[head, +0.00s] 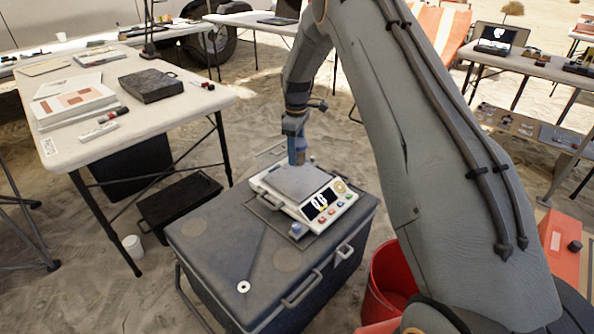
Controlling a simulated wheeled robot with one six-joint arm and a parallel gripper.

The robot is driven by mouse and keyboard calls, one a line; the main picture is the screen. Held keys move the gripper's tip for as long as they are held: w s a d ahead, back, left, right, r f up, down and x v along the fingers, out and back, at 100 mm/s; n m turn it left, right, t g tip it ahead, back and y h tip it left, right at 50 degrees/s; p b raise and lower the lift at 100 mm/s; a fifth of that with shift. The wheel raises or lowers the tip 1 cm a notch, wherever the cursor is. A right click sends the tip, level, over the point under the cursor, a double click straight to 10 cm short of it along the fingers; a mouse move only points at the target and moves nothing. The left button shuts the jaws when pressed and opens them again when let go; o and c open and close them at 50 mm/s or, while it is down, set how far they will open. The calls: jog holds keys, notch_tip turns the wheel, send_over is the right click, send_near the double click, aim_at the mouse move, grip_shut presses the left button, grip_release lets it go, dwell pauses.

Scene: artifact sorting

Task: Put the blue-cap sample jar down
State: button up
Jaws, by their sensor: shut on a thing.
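My gripper (296,136) points down at the far edge of the scale, small in the head view. It is shut on a blue thing (297,153), which I take to be the blue-cap sample jar. Its fingers and the jar's details are too small to make out. The jar's lower end overlaps the back edge of the scale's plate in the picture; I cannot tell whether it touches. The white scale (300,187) has a grey square plate and a lit display, and stands on a dark grey case (205,255).
A small blue-topped object (297,230) stands by the scale's front corner. A white ring (243,287) lies near the case's front. The case's left top is mostly clear. A table (185,118) with papers stands left; a red bucket (385,278) stands right.

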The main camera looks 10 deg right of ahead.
send_over(296, 177)
jog(key=shift+f, duration=3.15)
jog(key=shift+f, duration=0.15)
jog(key=o, duration=1.1)
